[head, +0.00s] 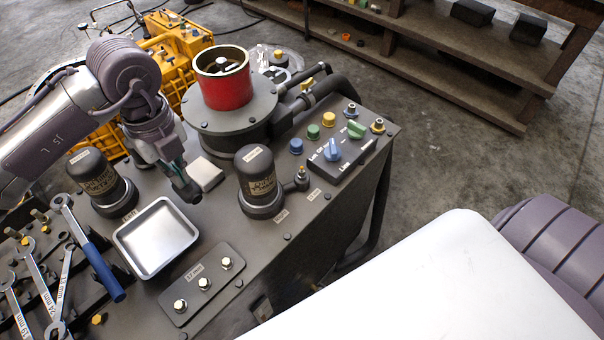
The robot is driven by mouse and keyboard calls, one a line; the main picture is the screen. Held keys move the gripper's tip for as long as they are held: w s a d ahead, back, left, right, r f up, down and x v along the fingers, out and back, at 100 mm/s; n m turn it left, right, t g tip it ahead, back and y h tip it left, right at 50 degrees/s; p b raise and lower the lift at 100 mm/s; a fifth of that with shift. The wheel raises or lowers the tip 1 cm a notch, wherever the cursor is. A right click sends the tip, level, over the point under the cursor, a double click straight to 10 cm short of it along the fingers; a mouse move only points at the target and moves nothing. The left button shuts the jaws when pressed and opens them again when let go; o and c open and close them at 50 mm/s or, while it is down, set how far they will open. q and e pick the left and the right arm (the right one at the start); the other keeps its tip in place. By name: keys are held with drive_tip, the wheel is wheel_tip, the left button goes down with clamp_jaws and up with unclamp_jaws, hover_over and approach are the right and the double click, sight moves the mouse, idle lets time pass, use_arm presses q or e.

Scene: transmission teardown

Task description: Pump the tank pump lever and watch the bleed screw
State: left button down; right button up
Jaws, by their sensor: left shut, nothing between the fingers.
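My left gripper (187,190) is shut and empty, pointing down above the tank top between the white tray and the black canister with the label. I cannot pick out the pump lever with certainty. A control box (326,168) with a blue knob (332,150) and a green knob (356,129) sits at the tank's right end. My right gripper is not in view.
A red cylinder (224,92) stands on a round flange at the back. A metal tray (156,238), a second black canister (100,182), a bolt plate (203,284) and several wrenches, one blue-handled (102,270), crowd the left and front. A wooden shelf (450,60) stands behind open floor.

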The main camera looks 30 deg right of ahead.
use_arm(q)
drive_tip(key=shift+r, duration=0.1)
wheel_tip(320, 180, up, 8)
drive_tip(key=p, duration=0.4)
idle(0.5)
drive_tip(key=shift+r+p, duration=1.3)
drive_tip(key=shift+r, duration=1.65)
